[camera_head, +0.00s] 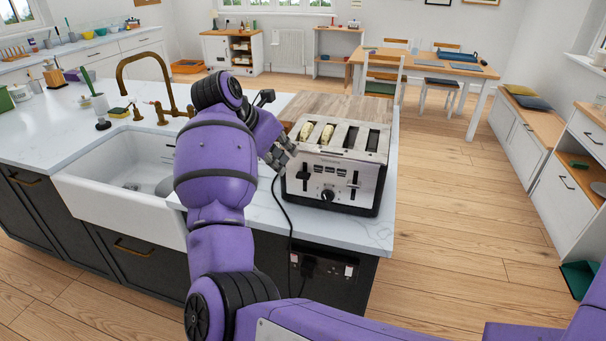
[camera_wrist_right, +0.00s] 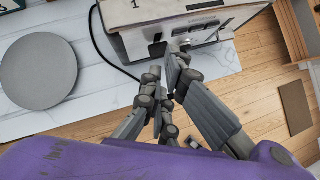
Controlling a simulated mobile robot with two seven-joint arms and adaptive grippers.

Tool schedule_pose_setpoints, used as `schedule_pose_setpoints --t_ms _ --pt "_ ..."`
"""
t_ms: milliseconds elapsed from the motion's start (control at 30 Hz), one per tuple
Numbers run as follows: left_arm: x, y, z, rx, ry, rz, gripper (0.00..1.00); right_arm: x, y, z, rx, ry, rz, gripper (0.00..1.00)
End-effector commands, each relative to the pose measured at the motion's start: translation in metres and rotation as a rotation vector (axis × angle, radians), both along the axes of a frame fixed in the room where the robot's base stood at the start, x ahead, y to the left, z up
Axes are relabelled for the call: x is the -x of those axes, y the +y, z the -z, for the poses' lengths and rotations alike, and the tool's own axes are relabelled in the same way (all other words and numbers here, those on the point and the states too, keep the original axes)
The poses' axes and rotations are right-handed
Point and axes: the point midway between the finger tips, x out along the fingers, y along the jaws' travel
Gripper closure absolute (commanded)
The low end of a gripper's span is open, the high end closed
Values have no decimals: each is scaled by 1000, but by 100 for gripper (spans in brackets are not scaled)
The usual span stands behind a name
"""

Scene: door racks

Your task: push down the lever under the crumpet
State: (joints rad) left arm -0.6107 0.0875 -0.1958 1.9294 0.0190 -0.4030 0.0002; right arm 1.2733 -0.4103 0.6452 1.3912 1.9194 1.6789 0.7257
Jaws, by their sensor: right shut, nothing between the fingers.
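A steel four-slot toaster (camera_head: 335,175) stands on the white island counter. Two pale pieces, one of which may be the crumpet (camera_head: 327,135), stick out of its two left slots; I cannot tell them apart. The front has a left lever (camera_head: 304,174), a right lever (camera_head: 353,180) and a black dial (camera_head: 328,196) between them. My right gripper (camera_head: 284,150) is shut and empty, close to the toaster's front left corner. In the right wrist view its fingertips (camera_wrist_right: 175,72) lie just in front of the toaster (camera_wrist_right: 190,22); contact is unclear. My left gripper is out of view.
A white sink (camera_head: 120,190) with a brass tap (camera_head: 145,75) lies left of the toaster. A wooden board (camera_head: 335,107) lies behind it. A black cord (camera_head: 278,205) hangs down to a socket on the island's side. The counter's right edge is near.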

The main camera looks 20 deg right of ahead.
Motion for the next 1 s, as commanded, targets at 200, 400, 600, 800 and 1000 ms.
schedule_pose_setpoints --t_ms 200,400,600,800,1000 --pt "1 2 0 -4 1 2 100 0 -1 1 2 0 -1 100" --pt "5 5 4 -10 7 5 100 -5 -9 15 2 4 -1 100" --pt "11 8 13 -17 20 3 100 -13 -22 38 1 4 -1 100" --pt "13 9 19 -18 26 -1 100 -18 -33 53 4 3 -1 100" --pt "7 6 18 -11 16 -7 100 -21 -38 56 4 0 -2 100"
